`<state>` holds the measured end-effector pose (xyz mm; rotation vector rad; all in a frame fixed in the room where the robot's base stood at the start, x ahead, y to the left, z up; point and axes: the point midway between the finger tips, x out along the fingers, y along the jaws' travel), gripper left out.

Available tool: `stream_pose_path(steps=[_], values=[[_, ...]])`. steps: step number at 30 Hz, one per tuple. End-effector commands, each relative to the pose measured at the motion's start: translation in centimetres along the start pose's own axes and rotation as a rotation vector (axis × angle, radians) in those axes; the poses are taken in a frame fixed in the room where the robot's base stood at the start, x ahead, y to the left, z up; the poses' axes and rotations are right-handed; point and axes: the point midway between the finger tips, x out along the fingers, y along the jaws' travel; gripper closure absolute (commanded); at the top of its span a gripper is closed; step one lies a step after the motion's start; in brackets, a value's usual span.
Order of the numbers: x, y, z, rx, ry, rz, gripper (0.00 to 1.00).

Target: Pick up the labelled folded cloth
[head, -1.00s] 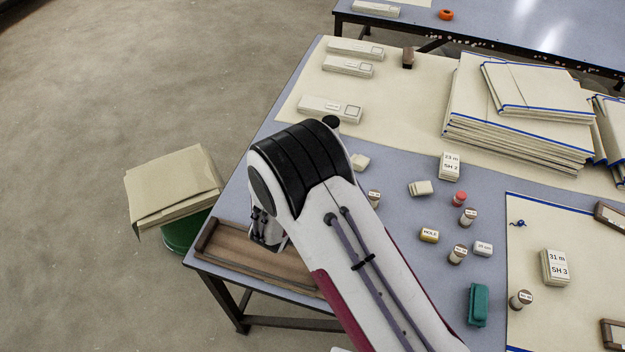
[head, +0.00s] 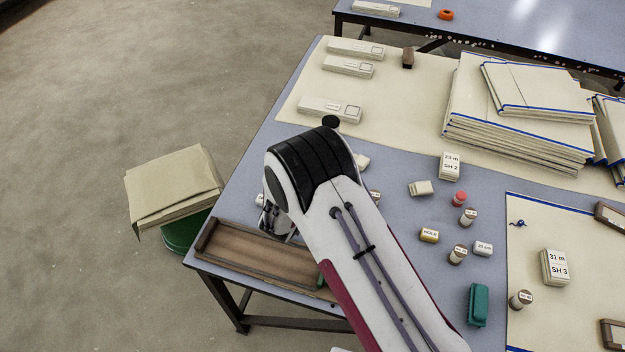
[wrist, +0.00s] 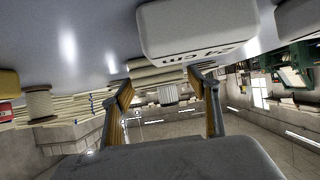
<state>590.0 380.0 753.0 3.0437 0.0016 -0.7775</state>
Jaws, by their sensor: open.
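My gripper shows in the wrist view (wrist: 165,98), its two fingers spread apart with nothing held between them. A pale block with dark upside-down lettering (wrist: 198,28) hangs large at the top of the wrist view, apart from the fingers. In the head view, labelled cream bundles that look like folded cloth include one marked SH 2 (head: 449,166) and one marked SH 3 (head: 555,267). Long cream bundles with small labels (head: 330,108) lie at the upper left of the table. I cannot tell which one the task means.
Large blue-edged folded sheets (head: 515,125) are stacked at the back right. A wooden tray (head: 255,250) sits at the near left corner. A green stool (head: 182,235) stands beside the table.

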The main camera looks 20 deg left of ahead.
Motion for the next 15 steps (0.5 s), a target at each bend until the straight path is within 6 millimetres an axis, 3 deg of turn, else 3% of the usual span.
stream_pose_path(steps=[3,9,15], values=[[-0.02,-0.01,-0.01,0.000,0.000,0.000,0.40],[-0.02,-0.01,0.00,0.000,0.000,0.000,0.84],[-0.02,-0.02,-0.01,0.000,0.000,0.000,0.84]])
